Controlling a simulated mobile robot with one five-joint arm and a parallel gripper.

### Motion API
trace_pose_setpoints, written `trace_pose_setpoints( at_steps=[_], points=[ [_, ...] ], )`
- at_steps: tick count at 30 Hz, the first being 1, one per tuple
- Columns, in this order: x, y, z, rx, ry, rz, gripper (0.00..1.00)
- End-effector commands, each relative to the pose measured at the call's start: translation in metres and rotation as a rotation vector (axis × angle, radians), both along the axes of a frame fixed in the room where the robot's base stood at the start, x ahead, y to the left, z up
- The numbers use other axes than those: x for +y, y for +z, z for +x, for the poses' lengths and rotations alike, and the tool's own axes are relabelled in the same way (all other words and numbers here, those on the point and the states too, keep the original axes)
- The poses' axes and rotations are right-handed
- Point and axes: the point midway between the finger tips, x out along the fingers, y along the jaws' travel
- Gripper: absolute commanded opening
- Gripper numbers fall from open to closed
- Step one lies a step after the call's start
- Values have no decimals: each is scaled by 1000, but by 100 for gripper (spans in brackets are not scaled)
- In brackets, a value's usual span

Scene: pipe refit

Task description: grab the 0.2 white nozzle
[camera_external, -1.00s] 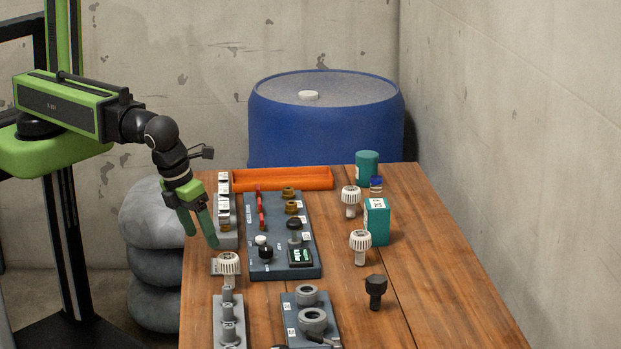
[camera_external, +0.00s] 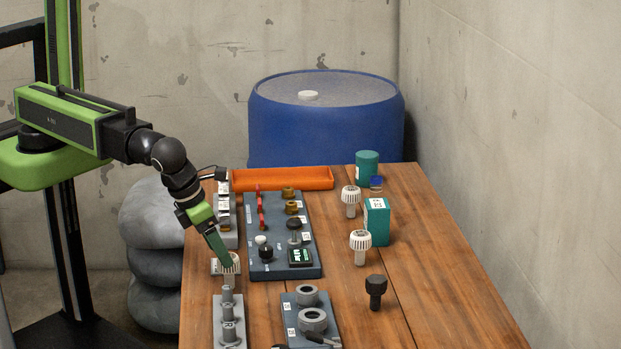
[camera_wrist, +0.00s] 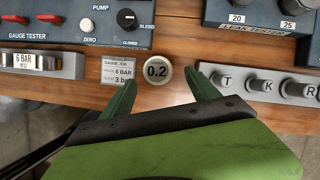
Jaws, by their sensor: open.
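The white nozzle marked 0.2 (camera_wrist: 157,70) shows from above in the wrist view, just beyond and between my fingertips. In the external view this white ribbed nozzle (camera_external: 231,270) stands upright near the table's left edge, partly hidden by my finger. My gripper (camera_external: 222,258) is tilted down over it with green fingers. In the wrist view my gripper (camera_wrist: 160,88) is open, one finger at each side of the nozzle's near edge. I cannot tell whether a finger touches it.
A label card (camera_wrist: 118,72) lies left of the nozzle. The gauge tester panel (camera_external: 283,262) stands to its right, and a grey peg rack (camera_external: 229,335) in front. Two other white nozzles (camera_external: 360,243) (camera_external: 350,198) and a black one (camera_external: 376,288) stand further right.

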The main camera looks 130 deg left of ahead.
Motion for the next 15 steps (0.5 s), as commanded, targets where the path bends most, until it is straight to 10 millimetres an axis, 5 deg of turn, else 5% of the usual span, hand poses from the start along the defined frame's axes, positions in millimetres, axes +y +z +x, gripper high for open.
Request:
trace_pose_setpoints(
  at_steps=[2, 10, 15],
  points=[
    [6, -24, 3, -1, 2, 0, 69],
    [10, -30, 5, -1, 1, -1, 69],
    [15, -56, 6, -1, 1, -1, 69]
  ],
)
